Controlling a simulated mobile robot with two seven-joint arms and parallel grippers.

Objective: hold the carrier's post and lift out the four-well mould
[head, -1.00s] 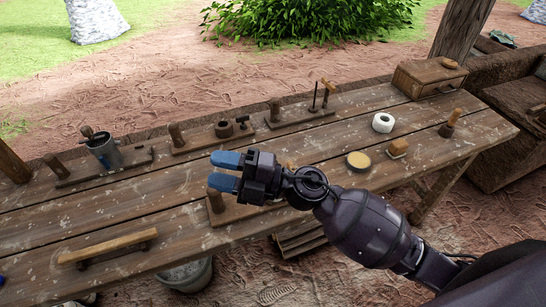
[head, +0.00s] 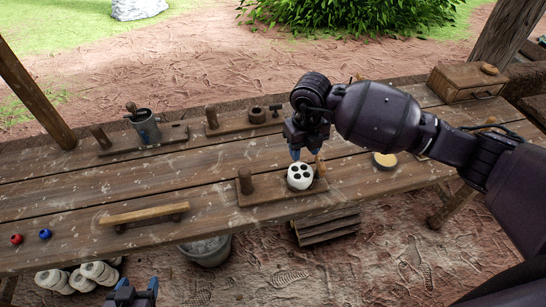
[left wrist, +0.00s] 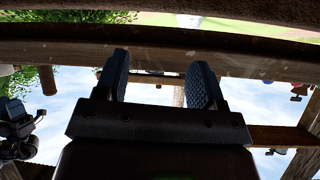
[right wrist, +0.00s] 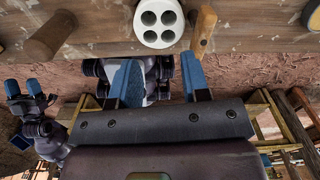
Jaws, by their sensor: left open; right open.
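The white four-well mould (head: 300,172) sits upright on the wooden carrier (head: 265,196) near the table's front edge. The carrier's thick brown post (head: 245,181) stands to its left; a lighter wooden peg stands close at its right. My right gripper (head: 308,153) is open and empty, pointing down just above and behind the mould. In the right wrist view the mould (right wrist: 158,22), post (right wrist: 48,36) and peg (right wrist: 203,31) lie beyond its fingers (right wrist: 162,85). My left gripper (head: 136,286) is open and empty, low in front of the table, left of the carrier; its fingers (left wrist: 160,80) are apart.
A wooden bar on feet (head: 145,213) lies left of the carrier. Red (head: 16,239) and blue (head: 45,234) balls sit further left. Other post carriers, one beside a grey cup (head: 146,127), line the back. A bucket (head: 207,250) stands below the front edge.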

